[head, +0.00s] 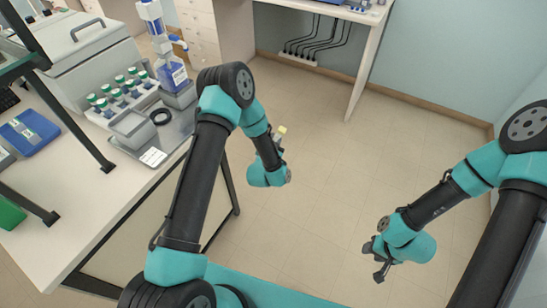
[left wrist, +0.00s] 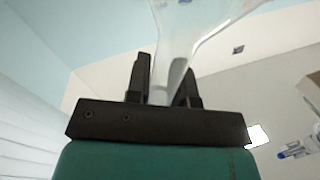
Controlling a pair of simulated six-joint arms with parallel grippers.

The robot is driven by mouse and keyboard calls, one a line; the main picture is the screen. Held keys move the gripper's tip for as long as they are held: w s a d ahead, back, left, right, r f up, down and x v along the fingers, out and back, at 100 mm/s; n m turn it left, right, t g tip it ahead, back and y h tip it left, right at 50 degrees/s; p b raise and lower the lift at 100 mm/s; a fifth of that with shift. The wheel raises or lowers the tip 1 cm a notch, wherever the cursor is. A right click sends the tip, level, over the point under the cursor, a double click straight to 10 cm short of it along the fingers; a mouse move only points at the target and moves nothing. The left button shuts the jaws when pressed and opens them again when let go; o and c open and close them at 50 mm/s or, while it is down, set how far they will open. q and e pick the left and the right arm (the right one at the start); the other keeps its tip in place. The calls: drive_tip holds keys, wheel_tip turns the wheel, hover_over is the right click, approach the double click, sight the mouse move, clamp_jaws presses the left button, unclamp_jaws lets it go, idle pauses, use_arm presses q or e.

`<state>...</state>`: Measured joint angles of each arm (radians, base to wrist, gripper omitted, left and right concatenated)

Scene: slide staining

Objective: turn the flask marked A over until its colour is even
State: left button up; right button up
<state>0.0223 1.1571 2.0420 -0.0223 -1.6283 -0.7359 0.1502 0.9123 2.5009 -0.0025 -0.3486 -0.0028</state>
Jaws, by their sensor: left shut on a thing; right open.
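My left gripper (head: 277,148) is out over the floor, to the right of the bench. Its fingers are mostly hidden behind the wrist in the head view. A small pale-yellow piece (head: 283,130) shows just above it. In the left wrist view, my left gripper (left wrist: 163,90) is shut on the narrow neck of a clear glass flask (left wrist: 180,45). The flask widens away from the fingers and runs out of the picture. No letter A and no coloured liquid show on the visible part. My right gripper (head: 379,266) is open and empty over the floor at the right.
The bench (head: 75,215) at the left holds a metal tray (head: 178,130), a rack of green-capped vials (head: 122,90), a dispenser bottle with blue liquid (head: 172,76), a grey lidded box (head: 85,50) and a blue box (head: 30,132). Dark frame legs stand at its left. The space between my arms is clear.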

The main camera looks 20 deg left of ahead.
use_arm(q)
drive_tip(key=m, duration=0.4)
idle(0.4)
drive_tip(key=shift+m, duration=2.2)
drive_tip(key=shift+m, duration=2.1)
